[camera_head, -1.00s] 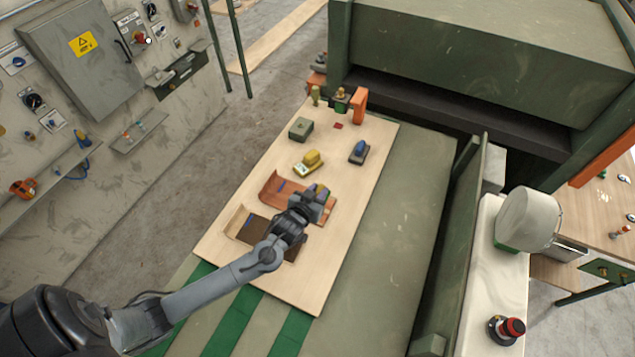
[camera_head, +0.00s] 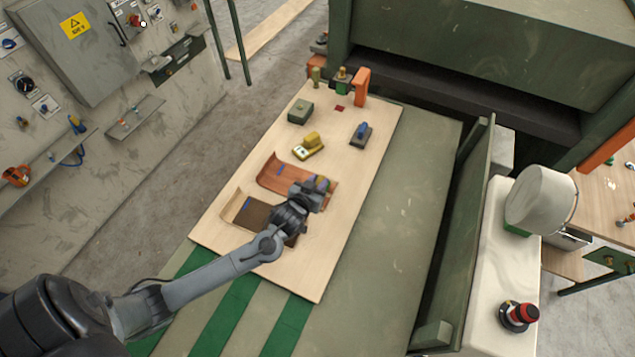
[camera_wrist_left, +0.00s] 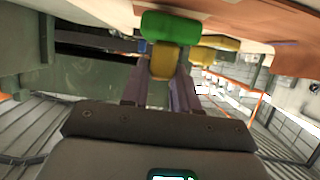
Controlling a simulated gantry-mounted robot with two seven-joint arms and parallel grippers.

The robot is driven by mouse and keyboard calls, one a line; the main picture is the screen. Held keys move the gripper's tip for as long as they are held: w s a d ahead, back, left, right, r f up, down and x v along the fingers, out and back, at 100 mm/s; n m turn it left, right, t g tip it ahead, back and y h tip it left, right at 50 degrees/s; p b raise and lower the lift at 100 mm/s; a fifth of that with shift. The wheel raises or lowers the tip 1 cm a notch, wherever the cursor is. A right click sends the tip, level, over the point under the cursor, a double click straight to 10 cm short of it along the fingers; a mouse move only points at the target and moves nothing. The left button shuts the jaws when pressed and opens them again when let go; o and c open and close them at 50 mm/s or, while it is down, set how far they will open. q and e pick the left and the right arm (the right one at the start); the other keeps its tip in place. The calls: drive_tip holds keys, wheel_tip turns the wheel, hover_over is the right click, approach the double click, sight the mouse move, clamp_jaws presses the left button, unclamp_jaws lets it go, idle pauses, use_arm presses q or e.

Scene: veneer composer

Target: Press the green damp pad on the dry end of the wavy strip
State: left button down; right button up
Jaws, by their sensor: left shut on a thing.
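My left gripper (camera_head: 318,188) is shut on the yellow handle (camera_wrist_left: 163,63) of the green pad (camera_wrist_left: 170,25). In the head view it is at the right end of the reddish strip (camera_head: 280,174); the pad's underside and any contact are hidden there. The reddish strip curls up at its left end and has a blue mark. A dark brown strip (camera_head: 241,213), also curled at its left end with a blue mark, lies nearer, partly behind my arm. Which one is the wavy strip I cannot tell for sure. My right gripper is not in view.
A yellow-handled block (camera_head: 309,147), a blue-handled block (camera_head: 361,134), a green box (camera_head: 300,112) and an orange block (camera_head: 362,86) stand farther back on the pale board (camera_head: 345,215). The board's right side is bare. A green machine rail (camera_head: 455,240) runs beyond it.

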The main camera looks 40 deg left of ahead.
use_arm(q)
drive_tip(key=shift+f, duration=0.3)
idle(0.4)
idle(0.6)
drive_tip(key=shift+f, duration=0.35)
idle(0.5)
idle(0.8)
idle(0.8)
idle(0.6)
drive_tip(key=shift+r, duration=0.15)
